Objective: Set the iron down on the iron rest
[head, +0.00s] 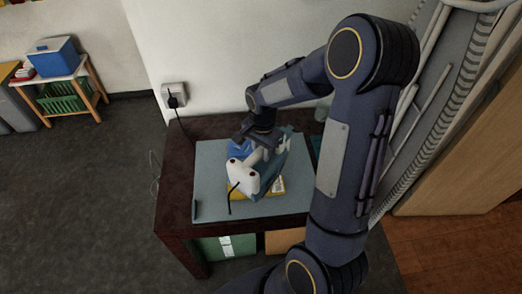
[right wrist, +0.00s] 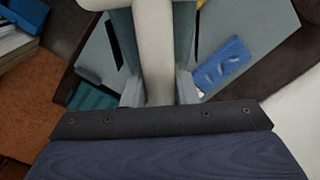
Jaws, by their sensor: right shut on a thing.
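The iron (head: 245,178) has a white heel and handle and a teal body, and a dark cord hangs from its heel. My right gripper (head: 263,146) is shut on the iron's handle, from above. In the right wrist view the pale handle (right wrist: 155,50) runs between the fingers (right wrist: 158,98). The iron is tilted over the grey-blue mat on the table; I cannot tell whether it touches anything below. A flat blue piece with cut-outs (right wrist: 220,68) lies beside it, also partly seen in the head view (head: 240,148). I cannot tell for sure whether this is the iron rest. My left gripper is out of view.
A yellow item (head: 277,190) lies partly hidden under the iron. The mat (head: 209,180) covers much of the dark table (head: 176,185), with its left part bare. A wall socket (head: 174,95) holds a plugged cord. Boxes (head: 225,246) stand under the table.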

